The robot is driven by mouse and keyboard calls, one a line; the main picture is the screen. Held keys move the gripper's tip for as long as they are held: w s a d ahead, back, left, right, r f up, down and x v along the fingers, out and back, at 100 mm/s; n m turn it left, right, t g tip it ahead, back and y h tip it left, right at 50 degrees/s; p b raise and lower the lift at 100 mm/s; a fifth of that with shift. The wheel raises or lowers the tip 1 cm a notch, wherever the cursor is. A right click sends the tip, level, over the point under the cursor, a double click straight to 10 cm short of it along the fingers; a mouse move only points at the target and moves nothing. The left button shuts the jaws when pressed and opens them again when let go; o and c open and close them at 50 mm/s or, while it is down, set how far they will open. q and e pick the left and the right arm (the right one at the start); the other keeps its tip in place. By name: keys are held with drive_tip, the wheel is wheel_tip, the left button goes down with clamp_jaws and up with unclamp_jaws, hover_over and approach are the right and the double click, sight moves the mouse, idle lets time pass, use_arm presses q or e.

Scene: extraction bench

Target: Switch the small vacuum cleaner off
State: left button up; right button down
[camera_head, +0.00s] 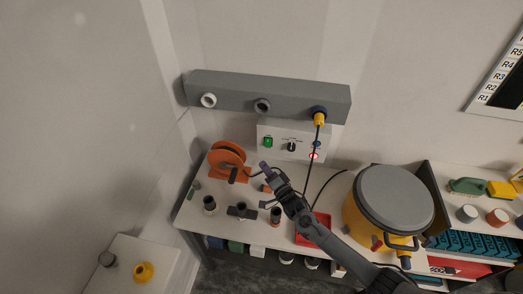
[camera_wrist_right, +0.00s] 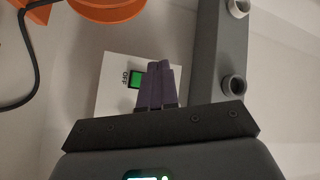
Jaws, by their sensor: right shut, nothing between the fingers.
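A white control box (camera_head: 280,144) sits on the wall above the bench. It has a green switch (camera_head: 268,142) at its left, a dark knob, a blue socket and a red light (camera_head: 314,156) that looks lit. In the right wrist view the green switch (camera_wrist_right: 135,78) lies beside the word OFF. My right gripper (camera_head: 265,167) is shut and empty, below and in front of the box; its purple fingers (camera_wrist_right: 157,72) partly cover the box in the wrist view. A yellow drum with a grey lid (camera_head: 392,215), which looks like the vacuum cleaner, stands at right. My left gripper is out of view.
A grey wall duct (camera_head: 235,98) with ports runs above the box; a black cable hangs from its yellow plug (camera_head: 319,119). An orange reel (camera_head: 227,160), dark cups and a red tray (camera_head: 312,230) stand on the bench. My right forearm crosses above the bench.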

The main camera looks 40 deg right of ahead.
sight(268, 143)
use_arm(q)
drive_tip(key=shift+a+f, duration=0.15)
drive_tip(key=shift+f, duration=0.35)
use_arm(e)
drive_tip(key=shift+w+r, duration=0.5)
drive_tip(key=shift+w, duration=0.05)
use_arm(q)
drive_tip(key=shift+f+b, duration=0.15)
drive_tip(key=shift+b, duration=0.2)
use_arm(e)
drive_tip(key=shift+d+f, duration=0.1)
use_arm(q)
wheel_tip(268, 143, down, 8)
drive_tip(key=b, duration=0.7)
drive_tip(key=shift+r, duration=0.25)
use_arm(e)
drive_tip(key=w+d, duration=0.2)
drive_tip(key=d, duration=0.1)
drive_tip(key=w+d+f, duration=0.1)
drive_tip(key=w+d, duration=0.2)
drive_tip(key=shift+w+d+f, duration=0.15)
drive_tip(key=shift+w+d, duration=0.05)
drive_tip(key=shift+w, duration=0.15)
